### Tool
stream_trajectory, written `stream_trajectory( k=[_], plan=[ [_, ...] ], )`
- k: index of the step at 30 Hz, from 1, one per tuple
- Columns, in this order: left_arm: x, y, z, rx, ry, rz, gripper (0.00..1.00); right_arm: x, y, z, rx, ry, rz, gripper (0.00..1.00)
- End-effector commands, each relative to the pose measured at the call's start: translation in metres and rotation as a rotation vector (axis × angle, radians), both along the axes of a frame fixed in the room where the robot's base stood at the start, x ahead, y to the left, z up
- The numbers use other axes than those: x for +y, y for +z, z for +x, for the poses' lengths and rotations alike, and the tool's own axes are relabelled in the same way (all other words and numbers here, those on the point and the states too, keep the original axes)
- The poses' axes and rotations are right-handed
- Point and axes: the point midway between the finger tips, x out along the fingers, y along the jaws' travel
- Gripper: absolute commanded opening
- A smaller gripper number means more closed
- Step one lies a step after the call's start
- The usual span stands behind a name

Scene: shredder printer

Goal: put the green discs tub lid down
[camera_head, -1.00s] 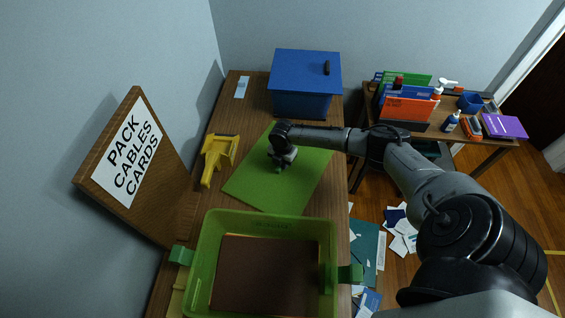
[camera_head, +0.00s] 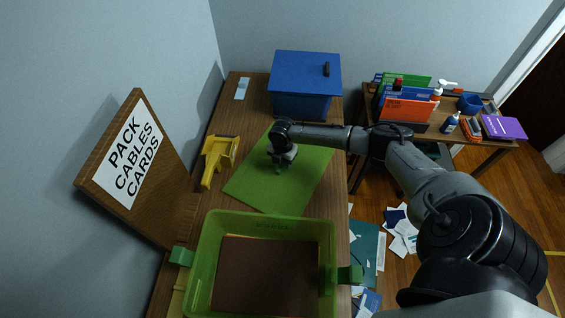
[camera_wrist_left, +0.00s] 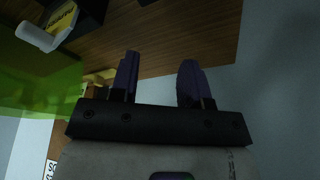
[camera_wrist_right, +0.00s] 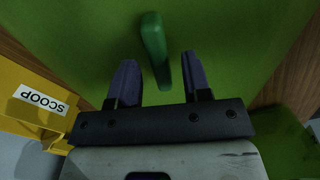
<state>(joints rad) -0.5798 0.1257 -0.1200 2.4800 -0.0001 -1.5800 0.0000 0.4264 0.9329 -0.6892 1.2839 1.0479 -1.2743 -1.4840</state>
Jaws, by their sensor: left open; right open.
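The green lid (camera_head: 262,190) is a flat green panel that appears to lie flat on the wooden table, between the blue box and the green tub (camera_head: 204,262). My right gripper (camera_head: 281,166) is over the middle of the lid. In the right wrist view the lid (camera_wrist_right: 235,45) fills most of the picture, with its raised green handle (camera_wrist_right: 154,48) just beyond and between the open fingers of the right gripper (camera_wrist_right: 158,75). The fingers do not grip the handle. My left gripper (camera_wrist_left: 158,72) is open and empty in the left wrist view; it is outside the head view.
A blue box (camera_head: 305,85) stands at the back of the table. A yellow scoop (camera_head: 216,158) lies left of the lid. A wooden sign (camera_head: 137,165) stands at the left. A side table (camera_head: 470,135) with folders and bottles is at the right; papers litter the floor.

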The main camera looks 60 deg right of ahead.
Motion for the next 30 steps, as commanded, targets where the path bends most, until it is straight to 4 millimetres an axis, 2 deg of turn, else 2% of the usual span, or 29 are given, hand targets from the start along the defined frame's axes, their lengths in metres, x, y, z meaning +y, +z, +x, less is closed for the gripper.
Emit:
stream_trajectory(
  k=[1, 6, 15, 21, 30],
  plan=[
    [0.000, 0.005, 0.000, 0.000, 0.002, -0.002, 0.43, -0.001, 0.012, 0.000, -0.002, 0.000, -0.002, 0.44],
    [-0.002, 0.012, 0.000, 0.000, 0.006, -0.008, 0.43, -0.001, 0.045, 0.000, -0.002, 0.000, -0.003, 0.44],
    [-0.003, 0.020, 0.000, 0.000, 0.008, -0.012, 0.43, -0.001, 0.090, 0.001, -0.002, -0.001, -0.002, 0.44],
    [-0.002, 0.022, 0.000, 0.000, 0.005, -0.008, 0.43, -0.001, 0.103, 0.001, -0.001, -0.002, 0.000, 0.44],
    [0.000, 0.021, 0.000, 0.000, -0.002, 0.002, 0.43, -0.001, 0.105, 0.000, -0.001, -0.002, 0.000, 0.44]
  ],
)
